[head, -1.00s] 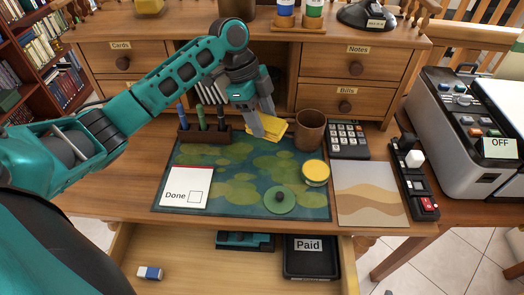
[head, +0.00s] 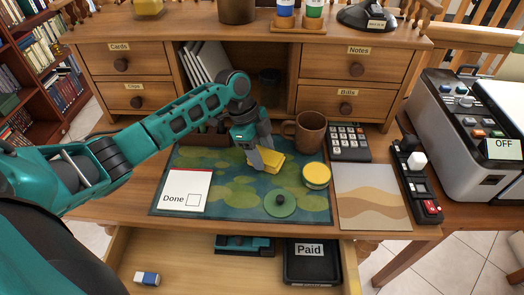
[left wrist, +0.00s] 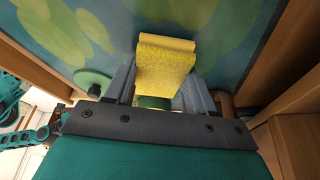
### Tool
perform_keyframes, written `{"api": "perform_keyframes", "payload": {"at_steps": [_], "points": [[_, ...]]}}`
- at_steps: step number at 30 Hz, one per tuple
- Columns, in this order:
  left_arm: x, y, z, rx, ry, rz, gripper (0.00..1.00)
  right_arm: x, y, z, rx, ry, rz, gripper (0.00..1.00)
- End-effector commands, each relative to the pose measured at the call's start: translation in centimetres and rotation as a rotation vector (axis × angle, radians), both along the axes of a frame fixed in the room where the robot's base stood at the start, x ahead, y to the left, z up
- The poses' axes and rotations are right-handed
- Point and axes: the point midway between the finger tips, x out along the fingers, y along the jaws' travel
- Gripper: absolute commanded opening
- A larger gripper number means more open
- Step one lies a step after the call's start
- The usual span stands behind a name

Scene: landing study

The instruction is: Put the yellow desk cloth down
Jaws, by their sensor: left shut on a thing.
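The yellow desk cloth (head: 268,161) is a folded yellow pad at the upper middle of the green and blue desk mat (head: 228,202). My left gripper (head: 262,158) is shut on it, with the fingers pointing down from above. In the left wrist view the cloth (left wrist: 164,62) sits between the two fingers (left wrist: 158,90) with the mat behind it. I cannot tell whether the cloth touches the mat. My right gripper is not in view.
A brown mug (head: 310,131) stands just right of the cloth. A yellow-topped round tin (head: 317,175), a green disc with a dark knob (head: 280,204) and a Done card (head: 187,192) are on the mat. The mat's middle is clear. An open drawer (head: 200,268) juts out in front.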

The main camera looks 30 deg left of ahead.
Motion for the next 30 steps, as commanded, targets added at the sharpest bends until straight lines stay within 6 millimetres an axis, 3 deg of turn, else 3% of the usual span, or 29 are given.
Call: {"api": "perform_keyframes", "payload": {"at_steps": [3, 4, 11, 22, 30], "points": [[0.0, 0.0, -0.3, 0.0, 0.0, 0.0, 0.2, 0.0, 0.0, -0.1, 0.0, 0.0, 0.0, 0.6], [0.0, 0.0, -0.3, 0.0, 0.0, 0.0, 0.56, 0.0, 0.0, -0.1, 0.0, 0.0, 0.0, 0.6], [0.0, 0.0, -0.3, 0.0, 0.001, 0.0, 0.78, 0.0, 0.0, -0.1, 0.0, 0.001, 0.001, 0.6], [0.1, 0.2, 0.6, 0.001, -0.002, 0.001, 0.8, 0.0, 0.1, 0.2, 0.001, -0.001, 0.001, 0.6], [0.0, 2.2, 5.6, 0.001, -0.004, 0.001, 0.8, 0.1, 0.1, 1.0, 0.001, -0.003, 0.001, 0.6]]}}
